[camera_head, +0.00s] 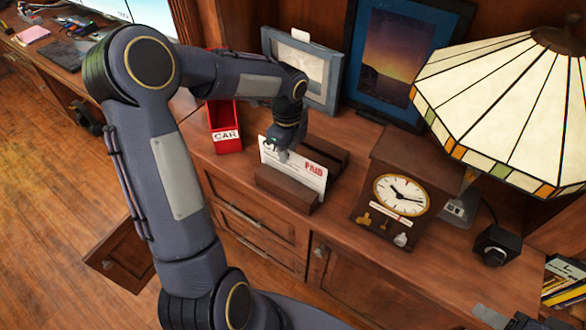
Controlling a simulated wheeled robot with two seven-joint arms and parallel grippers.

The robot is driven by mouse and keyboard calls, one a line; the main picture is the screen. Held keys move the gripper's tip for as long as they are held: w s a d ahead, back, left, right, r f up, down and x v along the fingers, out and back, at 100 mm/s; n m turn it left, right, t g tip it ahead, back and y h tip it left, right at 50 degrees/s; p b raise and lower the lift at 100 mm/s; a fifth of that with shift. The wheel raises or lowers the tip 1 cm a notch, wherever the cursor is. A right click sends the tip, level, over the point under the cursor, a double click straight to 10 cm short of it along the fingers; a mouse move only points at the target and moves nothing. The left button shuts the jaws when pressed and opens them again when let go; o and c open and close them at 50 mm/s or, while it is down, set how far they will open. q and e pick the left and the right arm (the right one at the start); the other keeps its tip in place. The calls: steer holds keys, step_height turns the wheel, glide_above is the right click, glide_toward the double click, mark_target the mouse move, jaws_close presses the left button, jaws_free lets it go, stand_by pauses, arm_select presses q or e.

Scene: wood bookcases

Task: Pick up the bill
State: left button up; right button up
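The bill is a white sheet (297,175) with red lettering that seems to read PAID. It stands upright in a brown wooden letter holder (287,190) on top of the wooden cabinet. My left gripper (282,153) points down at the upper left part of the bill, with its fingertips at the bill's top edge. The fingers are small and dark here, so I cannot tell whether they are open or shut on the paper. A grey part at the bottom right edge may belong to my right gripper, cut off by the frame.
A red box (225,130) marked CAR stands left of the holder. A wooden clock (400,195) and a stained-glass lamp (510,105) stand to the right. Picture frames (305,68) lean behind. A small black box (495,245) sits near the right end.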

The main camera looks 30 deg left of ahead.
mark_target(292, 169)
arm_select(q)
step_height(292, 169, down, 3)
steer(key=shift+s+f, duration=0.1)
steer(key=shift+f, duration=0.1)
jaws_close()
stand_by(0.3)
